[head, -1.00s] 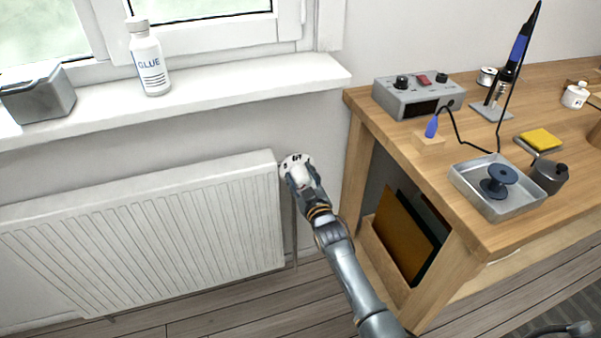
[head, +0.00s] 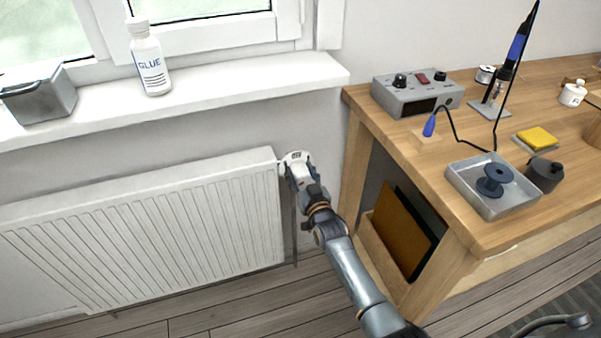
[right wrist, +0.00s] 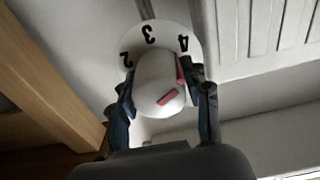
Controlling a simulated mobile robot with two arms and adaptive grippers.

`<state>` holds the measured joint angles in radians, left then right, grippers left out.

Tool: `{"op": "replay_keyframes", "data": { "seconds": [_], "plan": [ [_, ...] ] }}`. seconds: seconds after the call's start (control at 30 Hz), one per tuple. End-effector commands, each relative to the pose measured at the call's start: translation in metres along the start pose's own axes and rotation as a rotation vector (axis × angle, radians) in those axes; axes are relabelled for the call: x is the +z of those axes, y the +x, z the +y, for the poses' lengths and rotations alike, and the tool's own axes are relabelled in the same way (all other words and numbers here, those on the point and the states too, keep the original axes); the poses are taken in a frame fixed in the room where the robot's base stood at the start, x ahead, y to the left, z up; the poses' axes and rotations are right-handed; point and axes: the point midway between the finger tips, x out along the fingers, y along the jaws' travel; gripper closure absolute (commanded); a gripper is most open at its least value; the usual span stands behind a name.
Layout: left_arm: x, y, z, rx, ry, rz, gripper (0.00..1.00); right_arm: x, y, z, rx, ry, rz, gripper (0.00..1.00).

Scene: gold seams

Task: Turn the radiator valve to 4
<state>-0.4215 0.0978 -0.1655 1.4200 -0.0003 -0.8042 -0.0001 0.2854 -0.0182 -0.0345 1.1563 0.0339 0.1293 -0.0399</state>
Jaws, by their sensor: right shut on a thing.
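The white radiator valve (head: 295,157) sits at the upper right corner of the ribbed white radiator (head: 150,235). My right gripper (head: 300,176) is shut on its knob, with the arm reaching up from the lower right. In the right wrist view, the rounded white knob (right wrist: 156,82) is between the two dark fingers of that gripper (right wrist: 158,90). Behind it, a pale dial (right wrist: 165,30) shows 2, 3 and 4. A red mark (right wrist: 181,69) on the knob's side lies close to the 4. A second red bar is on the knob's end. My left gripper is not in view.
A wooden workbench (head: 445,200) stands close to the right of the valve, with a grey control box (head: 415,94) and a metal tray (head: 490,205) on it. The windowsill (head: 230,88) juts out above the radiator, carrying a glue bottle (head: 149,62) and a grey box (head: 38,95).

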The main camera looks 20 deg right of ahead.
Motion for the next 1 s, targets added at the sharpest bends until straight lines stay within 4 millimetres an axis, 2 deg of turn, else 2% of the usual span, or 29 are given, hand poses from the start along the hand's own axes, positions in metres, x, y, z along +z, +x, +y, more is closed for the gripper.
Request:
{"op": "replay_keyframes", "data": {
  "seconds": [0.17,0.2,0.3,0.6,0.73,0.87,1.0],
  "plan": [
    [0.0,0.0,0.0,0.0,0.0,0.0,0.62,0.003,-0.001,-0.001,-0.001,-0.001,-0.005,0.84],
    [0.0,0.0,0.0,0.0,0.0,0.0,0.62,0.003,-0.001,-0.001,-0.001,-0.001,-0.005,0.5],
    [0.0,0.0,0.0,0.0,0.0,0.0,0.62,0.002,-0.001,-0.001,-0.001,-0.001,-0.004,0.3],
    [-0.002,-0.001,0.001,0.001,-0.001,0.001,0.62,0.001,-0.001,0.0,0.0,-0.001,-0.001,0.3],
    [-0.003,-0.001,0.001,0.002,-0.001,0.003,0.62,0.002,-0.007,0.0,0.0,-0.001,-0.003,0.3],
    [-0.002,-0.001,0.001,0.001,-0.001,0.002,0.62,0.002,-0.024,0.0,0.0,-0.002,-0.002,0.3],
    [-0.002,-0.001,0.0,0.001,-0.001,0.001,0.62,0.002,-0.053,0.0,0.0,-0.002,-0.004,0.3]
  ]
}}
